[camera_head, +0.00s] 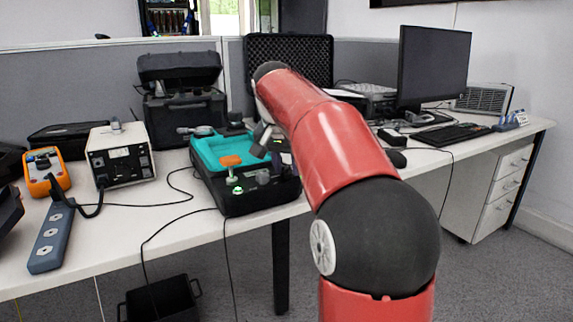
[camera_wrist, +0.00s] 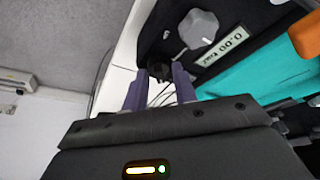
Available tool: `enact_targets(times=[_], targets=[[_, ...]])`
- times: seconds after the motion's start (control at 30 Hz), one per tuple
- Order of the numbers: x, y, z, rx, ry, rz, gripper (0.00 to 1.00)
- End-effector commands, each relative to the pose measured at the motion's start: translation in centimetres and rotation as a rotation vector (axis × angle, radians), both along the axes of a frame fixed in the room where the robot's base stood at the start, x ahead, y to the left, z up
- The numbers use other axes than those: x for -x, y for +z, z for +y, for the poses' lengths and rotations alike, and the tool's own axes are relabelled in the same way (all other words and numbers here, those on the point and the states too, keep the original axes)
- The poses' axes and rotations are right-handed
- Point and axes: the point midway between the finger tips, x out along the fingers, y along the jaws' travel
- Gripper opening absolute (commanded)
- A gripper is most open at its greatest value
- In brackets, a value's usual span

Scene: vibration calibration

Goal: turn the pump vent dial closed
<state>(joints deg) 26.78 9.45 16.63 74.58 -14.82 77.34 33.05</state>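The pump unit is a black case with a teal panel (camera_head: 207,150) on the table, left of my arm in the head view. It carries an orange knob (camera_head: 230,161), a green button (camera_head: 237,190) and a grey knob (camera_head: 262,176). Which part is the vent dial is not clear. My arm hides part of the case.
An orange meter (camera_head: 46,171), a white instrument box (camera_head: 121,156) and a power strip (camera_head: 52,237) stand left. Cables cross the table (camera_head: 165,215). An open foam-lined case (camera_head: 290,60) stands behind. A monitor (camera_head: 433,66) and keyboard (camera_head: 450,134) are right.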

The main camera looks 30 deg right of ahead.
Motion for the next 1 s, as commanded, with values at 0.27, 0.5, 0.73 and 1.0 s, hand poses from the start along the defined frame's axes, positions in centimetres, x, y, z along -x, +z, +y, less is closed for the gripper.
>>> enact_targets(times=[0.27, 0.5, 0.73, 1.0], targets=[[0.01, 0.03, 0.01, 0.0, 0.001, 0.0, 0.01], [0.04, 0.08, 0.02, -0.001, 0.042, 0.001, 0.01], [0.1, 0.21, -0.02, -0.001, 0.176, -0.001, 0.01], [0.1, 0.28, -0.13, -0.002, 0.42, 0.0, 0.01]])
